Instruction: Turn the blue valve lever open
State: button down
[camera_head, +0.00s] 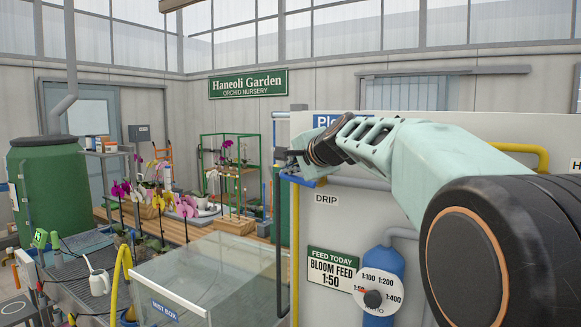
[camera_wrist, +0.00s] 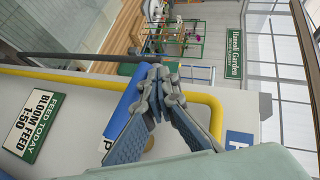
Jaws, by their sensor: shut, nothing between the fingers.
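The blue valve lever (camera_head: 312,182) is a flat bar at the upper left edge of the white panel, by the top of a yellow pipe. It also shows in the wrist view (camera_wrist: 124,106), running slantwise beside my fingers and partly hidden by them. My gripper (camera_head: 288,160) is shut and empty, with its fingers just above and beside the lever. In the wrist view its fingertips (camera_wrist: 160,82) meet near the lever's far end. I cannot tell whether they touch the lever.
The white panel (camera_head: 340,215) carries the yellow pipe (camera_head: 294,235), a feed sign (camera_head: 332,268) and a blue tank with a dial (camera_head: 379,289). A clear mist box (camera_head: 215,270) and potted orchids (camera_head: 185,207) stand to the left. Open air lies left of the panel.

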dwell(0.8)
jog(key=shift+r+p, duration=0.4)
jog(key=shift+r, duration=0.05)
jog(key=r+p, duration=0.1)
jog(key=r, duration=0.1)
jog(key=d+r+p, duration=0.1)
jog(key=r+p, duration=0.1)
jog(key=shift+w, duration=0.2)
jog(key=s+a+r, duration=0.2)
jog(key=s+r, duration=0.3)
jog(key=r, duration=0.2)
jog(key=shift+s, duration=0.2)
